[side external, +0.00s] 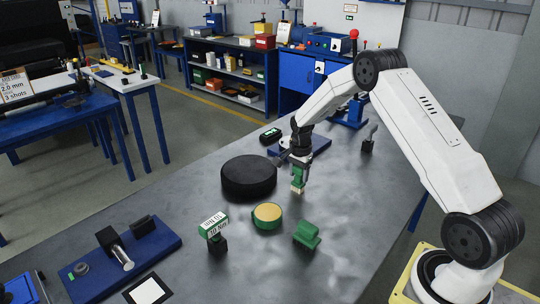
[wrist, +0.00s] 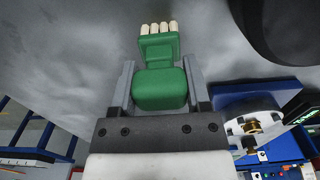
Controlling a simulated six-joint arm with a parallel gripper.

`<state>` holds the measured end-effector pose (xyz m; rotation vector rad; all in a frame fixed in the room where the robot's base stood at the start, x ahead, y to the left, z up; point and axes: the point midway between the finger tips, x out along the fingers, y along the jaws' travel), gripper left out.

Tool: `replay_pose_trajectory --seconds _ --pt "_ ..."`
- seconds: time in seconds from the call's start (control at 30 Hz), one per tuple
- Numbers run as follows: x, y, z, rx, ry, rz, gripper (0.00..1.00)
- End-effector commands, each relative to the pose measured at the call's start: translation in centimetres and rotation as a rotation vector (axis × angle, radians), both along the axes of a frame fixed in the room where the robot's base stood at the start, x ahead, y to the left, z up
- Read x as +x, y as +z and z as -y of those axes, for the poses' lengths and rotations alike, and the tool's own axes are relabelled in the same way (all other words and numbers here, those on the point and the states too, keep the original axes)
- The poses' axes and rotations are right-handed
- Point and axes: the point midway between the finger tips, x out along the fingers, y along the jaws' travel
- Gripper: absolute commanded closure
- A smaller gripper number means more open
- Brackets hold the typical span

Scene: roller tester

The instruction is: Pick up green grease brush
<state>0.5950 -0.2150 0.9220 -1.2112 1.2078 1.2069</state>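The green grease brush (wrist: 160,88) has a green handle and a row of cream bristles. In the wrist view it sits between the two grey fingers of my gripper (wrist: 158,75), which touch its handle on both sides, bristles pointing away from the palm. In the side view my gripper (side external: 299,168) points down with the brush (side external: 298,184) in it, bristles lowest. The bristles seem to be just above the table; the exact gap is hard to tell.
A black round disc (side external: 249,178) stands close left of my gripper. A green tin with a tan top (side external: 267,215), a green block (side external: 307,235) and a small sign on a black base (side external: 215,232) are in front. A blue fixture (side external: 120,260) lies front left.

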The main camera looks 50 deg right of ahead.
Motion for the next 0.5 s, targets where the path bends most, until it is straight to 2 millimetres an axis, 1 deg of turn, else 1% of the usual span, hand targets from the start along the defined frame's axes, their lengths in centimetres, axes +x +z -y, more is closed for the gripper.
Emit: replay_pose_trajectory --seconds 0.03,0.07,0.1,0.37,0.5 --pt "0.01 0.0 0.0 0.0 0.0 0.0 0.76" --pt "0.01 0.0 0.0 0.0 0.0 0.0 0.86" --pt "0.01 0.0 0.0 0.0 0.0 0.0 0.98" --pt "0.02 0.07 0.01 0.0 0.0 0.001 0.98" --pt "0.04 0.46 0.02 0.0 0.0 0.001 0.98"
